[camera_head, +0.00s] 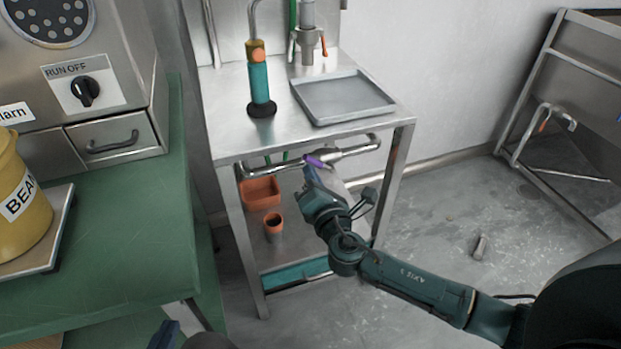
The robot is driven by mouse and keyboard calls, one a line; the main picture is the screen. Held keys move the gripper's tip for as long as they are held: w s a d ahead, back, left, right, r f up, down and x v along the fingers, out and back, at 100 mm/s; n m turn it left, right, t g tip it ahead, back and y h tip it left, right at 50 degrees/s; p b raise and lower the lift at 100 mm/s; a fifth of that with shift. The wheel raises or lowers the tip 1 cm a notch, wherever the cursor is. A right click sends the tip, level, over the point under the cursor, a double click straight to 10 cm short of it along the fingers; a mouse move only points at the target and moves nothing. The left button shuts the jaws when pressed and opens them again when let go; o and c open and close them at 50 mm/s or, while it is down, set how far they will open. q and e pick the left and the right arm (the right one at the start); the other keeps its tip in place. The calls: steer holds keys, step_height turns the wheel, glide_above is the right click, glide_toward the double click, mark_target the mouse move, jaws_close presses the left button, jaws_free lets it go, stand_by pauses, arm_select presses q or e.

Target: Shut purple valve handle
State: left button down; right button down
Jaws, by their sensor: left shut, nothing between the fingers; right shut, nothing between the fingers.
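The purple valve handle (315,160) sits on the metal pipe along the front edge of the steel table. It points up and to the left, lying roughly along the pipe. My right gripper (311,177) comes in from the right and is shut and empty, its tips just below the purple handle. I cannot tell whether they touch it. Part of my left gripper (164,335) shows at the bottom edge, far from the valve, shut and empty.
The steel table (222,140) carries a grey tray (345,97) and a teal cylinder (260,84). An orange bin (260,194) and an orange-topped cup (274,228) stand below. A green bench (130,235) with a yellow bean container (24,205) is at left.

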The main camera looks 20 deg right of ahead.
mark_target(322, 165)
steer(key=r+m, duration=0.1)
steer(key=m, duration=0.1)
steer(key=d+m, duration=0.1)
steer(key=d+r+m, duration=0.1)
steer(key=m, duration=0.1)
steer(key=shift+d+r+m, duration=0.15)
steer(key=shift+r+m, duration=0.15)
steer(key=shift+w+d+r+m, duration=0.1)
steer(key=shift+d+r+m, duration=0.15)
steer(key=shift+d+m, duration=0.45)
steer(key=shift+d+r+m, duration=0.2)
steer(key=shift+d+m, duration=0.1)
steer(key=shift+m, duration=0.7)
